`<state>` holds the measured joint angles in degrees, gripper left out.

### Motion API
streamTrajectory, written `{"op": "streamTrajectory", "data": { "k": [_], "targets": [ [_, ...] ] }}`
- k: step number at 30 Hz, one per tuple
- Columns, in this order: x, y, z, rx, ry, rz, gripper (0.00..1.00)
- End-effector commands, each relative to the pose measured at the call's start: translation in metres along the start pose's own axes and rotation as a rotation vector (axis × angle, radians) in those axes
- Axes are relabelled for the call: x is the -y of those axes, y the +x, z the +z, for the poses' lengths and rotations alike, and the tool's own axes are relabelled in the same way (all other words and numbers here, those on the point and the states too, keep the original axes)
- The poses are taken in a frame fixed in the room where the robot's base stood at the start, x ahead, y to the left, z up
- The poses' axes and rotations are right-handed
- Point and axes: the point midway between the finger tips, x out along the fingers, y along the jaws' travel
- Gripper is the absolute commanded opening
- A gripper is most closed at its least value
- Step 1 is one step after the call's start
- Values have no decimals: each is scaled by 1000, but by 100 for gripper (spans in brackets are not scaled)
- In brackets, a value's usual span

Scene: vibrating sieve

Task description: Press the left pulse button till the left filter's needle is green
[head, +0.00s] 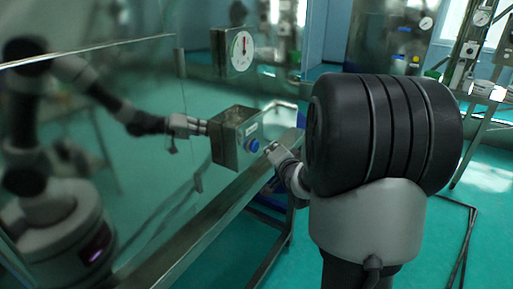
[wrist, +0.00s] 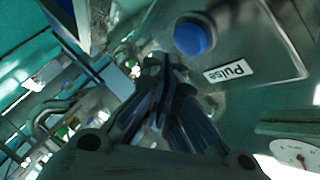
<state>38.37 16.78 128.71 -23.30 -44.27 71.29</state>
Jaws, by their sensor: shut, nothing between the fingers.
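The blue pulse button (head: 252,146) sits on the front of a small metal box (head: 226,150) in the head view. The wrist view shows the button (wrist: 190,37) beside a label reading "Pulse" (wrist: 228,71). The round white gauge (head: 241,50) is above the box and shows a red needle; part of it shows in the wrist view (wrist: 298,155). I see no green on it. My gripper (wrist: 165,64) is shut and empty. Its tips appear close to the button, off to one side; whether they touch the box I cannot tell. In the head view my gripper (head: 272,150) is just right of the button.
A shiny metal panel (head: 120,110) on the left reflects my arm. A metal rail (head: 215,220) runs below the box. My own arm covers the middle right. More equipment with gauges (head: 481,17) stands behind. Green floor is open at the lower right.

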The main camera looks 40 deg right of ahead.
Motion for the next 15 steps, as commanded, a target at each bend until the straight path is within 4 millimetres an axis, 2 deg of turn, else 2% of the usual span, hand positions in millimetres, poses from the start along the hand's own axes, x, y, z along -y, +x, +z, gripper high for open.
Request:
{"op": "streamTrajectory", "data": {
  "k": [9, 15],
  "targets": [
    [-16, -23, -17, -2, 1, 1, 0],
    [-20, -28, -20, 0, 1, 0, 0]
  ]
}}
